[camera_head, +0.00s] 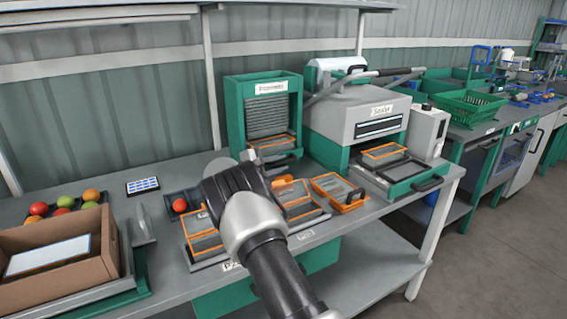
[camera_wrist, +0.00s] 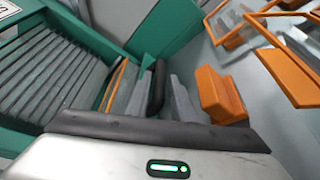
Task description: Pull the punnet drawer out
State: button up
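The punnet drawer (camera_head: 292,152) is at the foot of a green dispenser (camera_head: 237,115) with stacked grey punnets inside, and an orange-edged punnet shows at its opening. It looks pushed in. Its black handle (camera_wrist: 157,86) stands upright in the wrist view, in front of the drawer's punnet. My gripper (camera_wrist: 156,82) has its grey fingers on either side of the handle, with a narrow gap seeming to show; contact is unclear.
A sealer (camera_head: 355,105) with its tray (camera_head: 405,186) out stands right of the dispenser. Orange-rimmed punnets (camera_head: 338,190) lie on the bench close by and in front. A cardboard box (camera_head: 95,275) and tomatoes (camera_head: 65,201) are at the left.

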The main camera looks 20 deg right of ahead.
jog(key=p+v, duration=0.1)
jog(key=v, duration=0.8)
jog(key=shift+s+a+r, duration=0.15)
jog(key=shift+a, duration=0.15)
